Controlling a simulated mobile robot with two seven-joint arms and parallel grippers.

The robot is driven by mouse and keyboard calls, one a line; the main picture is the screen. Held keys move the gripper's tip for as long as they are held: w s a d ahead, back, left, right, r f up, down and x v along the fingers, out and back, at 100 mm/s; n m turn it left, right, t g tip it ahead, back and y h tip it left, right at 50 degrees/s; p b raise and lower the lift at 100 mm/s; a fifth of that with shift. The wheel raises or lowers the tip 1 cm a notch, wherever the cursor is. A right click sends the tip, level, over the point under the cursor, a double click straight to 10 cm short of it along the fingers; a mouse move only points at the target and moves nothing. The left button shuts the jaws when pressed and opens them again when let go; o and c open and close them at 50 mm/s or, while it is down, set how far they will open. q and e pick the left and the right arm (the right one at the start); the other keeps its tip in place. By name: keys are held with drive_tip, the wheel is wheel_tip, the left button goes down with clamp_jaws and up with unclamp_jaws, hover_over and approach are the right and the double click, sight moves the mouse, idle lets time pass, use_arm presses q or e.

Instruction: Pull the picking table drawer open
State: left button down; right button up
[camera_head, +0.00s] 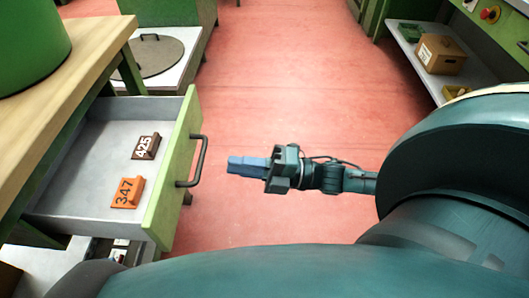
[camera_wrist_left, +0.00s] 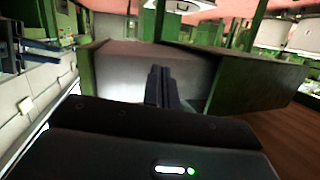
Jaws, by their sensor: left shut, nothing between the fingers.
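The picking table drawer (camera_head: 85,178) is pulled out at the left, its grey inside in plain sight. Its green front panel (camera_head: 172,178) carries a dark bar handle (camera_head: 200,162). An orange tag marked 347 (camera_head: 128,193) and a brown tag marked 425 (camera_head: 146,147) are in the drawer. My right gripper (camera_head: 236,165) is apart from the handle, to its right, over the red floor; whether its blue fingers have a gap cannot be made out. My left gripper (camera_wrist_left: 160,86) shows in the left wrist view, shut and empty; the head view does not show its fingers.
The wooden table top (camera_head: 60,75) overhangs the drawer's left side and bears a green round object (camera_head: 30,45). A grey shelf (camera_head: 430,65) with a cardboard box (camera_head: 441,55) stands at the upper right. The red floor (camera_head: 290,80) between is clear.

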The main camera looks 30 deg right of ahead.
use_arm(q)
drive_tip(key=shift+s+a+r, duration=0.1)
drive_tip(key=shift+s, duration=0.05)
use_arm(e)
drive_tip(key=v, duration=0.5)
use_arm(q)
drive_tip(key=shift+g, duration=0.3)
drive_tip(key=shift+s+f, duration=0.1)
drive_tip(key=shift+f, duration=0.1)
